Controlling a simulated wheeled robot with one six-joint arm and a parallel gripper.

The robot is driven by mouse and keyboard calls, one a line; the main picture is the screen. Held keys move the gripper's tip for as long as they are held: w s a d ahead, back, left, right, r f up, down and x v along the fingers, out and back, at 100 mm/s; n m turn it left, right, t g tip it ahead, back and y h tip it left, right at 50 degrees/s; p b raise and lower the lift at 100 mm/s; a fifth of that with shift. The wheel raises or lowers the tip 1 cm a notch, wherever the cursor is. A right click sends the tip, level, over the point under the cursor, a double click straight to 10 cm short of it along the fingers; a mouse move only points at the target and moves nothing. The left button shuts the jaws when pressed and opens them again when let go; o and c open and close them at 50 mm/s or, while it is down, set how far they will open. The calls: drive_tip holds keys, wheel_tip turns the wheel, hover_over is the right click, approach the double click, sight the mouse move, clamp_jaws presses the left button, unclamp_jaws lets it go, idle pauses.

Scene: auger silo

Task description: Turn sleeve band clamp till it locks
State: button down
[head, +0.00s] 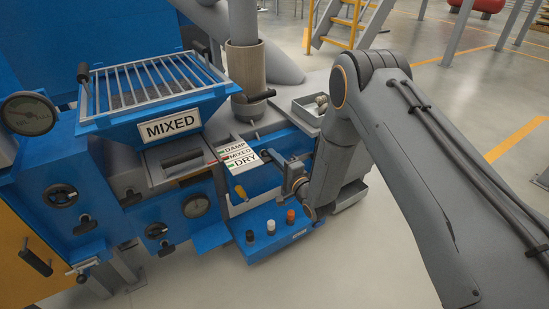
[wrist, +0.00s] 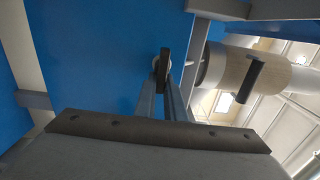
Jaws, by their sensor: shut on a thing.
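The tan sleeve (head: 246,68) stands upright behind the hopper, with a dark band near its lower end. The clamp's black handle (head: 262,95) sticks out to the right from it. In the wrist view the sleeve (wrist: 232,68) and its black handle (wrist: 250,80) are at right, clear of my fingers. My gripper (head: 274,158) is low at the blue machine's right side, below and apart from the clamp handle. In the wrist view my gripper (wrist: 163,82) is shut on a small dark handle-like piece (wrist: 164,64) in front of a blue panel. Its far end is hidden.
The hopper (head: 170,128) reads MIXED. A sign plate (head: 240,155) reads DAMP, MIXED and DRY. A yellow handle (head: 240,192) and a blue shelf with small coloured knobs (head: 271,226) are below. Floor is open at right.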

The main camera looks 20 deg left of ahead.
drive_tip(key=shift+s+a+f, duration=0.15)
drive_tip(key=shift+s+f, duration=0.2)
drive_tip(key=shift+s, duration=0.05)
drive_tip(key=c, duration=1.8)
unclamp_jaws()
drive_tip(key=shift+a+r, duration=0.1)
drive_tip(key=shift+a, duration=0.05)
drive_tip(key=shift+c, duration=0.2)
drive_tip(key=shift+w+d+r, duration=0.15)
drive_tip(key=shift+d, duration=0.15)
drive_tip(key=p+v, duration=0.1)
drive_tip(key=v, duration=0.6)
drive_tip(key=shift+s+d, duration=0.2)
drive_tip(key=shift+s, duration=0.1)
drive_tip(key=shift+o, duration=0.2)
